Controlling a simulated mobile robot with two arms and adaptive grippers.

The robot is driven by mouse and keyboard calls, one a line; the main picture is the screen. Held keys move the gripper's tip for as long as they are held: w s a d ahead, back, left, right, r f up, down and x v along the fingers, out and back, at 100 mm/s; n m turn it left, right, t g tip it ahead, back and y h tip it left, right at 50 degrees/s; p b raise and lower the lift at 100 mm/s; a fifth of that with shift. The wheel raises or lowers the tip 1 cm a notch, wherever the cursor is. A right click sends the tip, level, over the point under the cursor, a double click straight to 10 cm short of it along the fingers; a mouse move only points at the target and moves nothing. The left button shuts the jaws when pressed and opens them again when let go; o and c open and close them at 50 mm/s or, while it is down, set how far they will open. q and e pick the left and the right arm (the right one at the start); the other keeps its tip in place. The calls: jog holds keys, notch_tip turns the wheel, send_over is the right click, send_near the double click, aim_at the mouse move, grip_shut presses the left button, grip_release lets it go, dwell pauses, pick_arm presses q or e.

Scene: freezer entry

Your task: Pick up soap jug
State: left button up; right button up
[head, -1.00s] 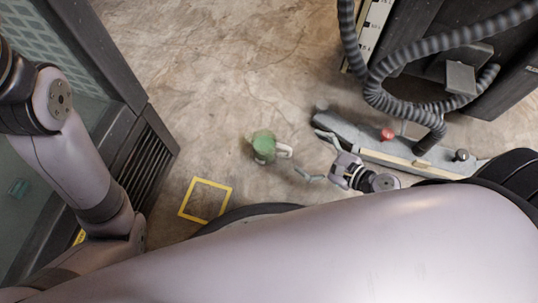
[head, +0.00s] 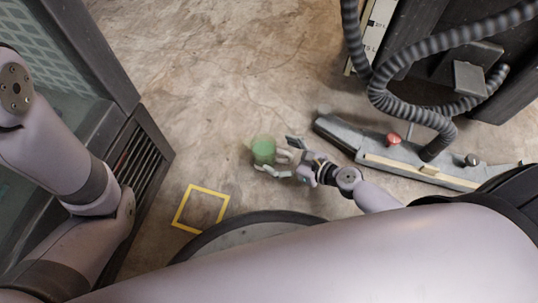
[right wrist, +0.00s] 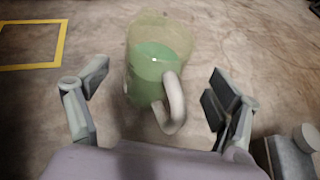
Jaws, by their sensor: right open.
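The soap jug (head: 263,151) stands on the floor near the middle of the head view. It is a clear jug with green liquid inside and a pale handle. In the right wrist view the jug (right wrist: 152,72) is ahead, with its handle (right wrist: 172,105) facing my gripper. My right gripper (head: 277,157) is open, its fingers pointing at the jug from the right. In the right wrist view the open gripper (right wrist: 160,88) has one finger on each side of the jug, with gaps on both sides. My left arm shows at the left, but its gripper is out of view.
A yellow square outline (head: 201,208) is marked on the floor. A grey machine base (head: 400,155) with a red knob (head: 394,139) lies right of my gripper, under ribbed hoses (head: 385,95). A glass-panelled cabinet (head: 85,70) stands at left. Floor beyond the jug is clear.

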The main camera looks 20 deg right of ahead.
aim_at(274, 154)
jog(key=b+x, duration=0.1)
jog(key=x, duration=0.4)
jog(key=shift+s+a+f, duration=0.15)
jog(key=shift+s+f, duration=0.05)
jog(key=shift+s, duration=0.05)
jog(key=shift+c, duration=0.4)
jog(key=c, duration=1.6)
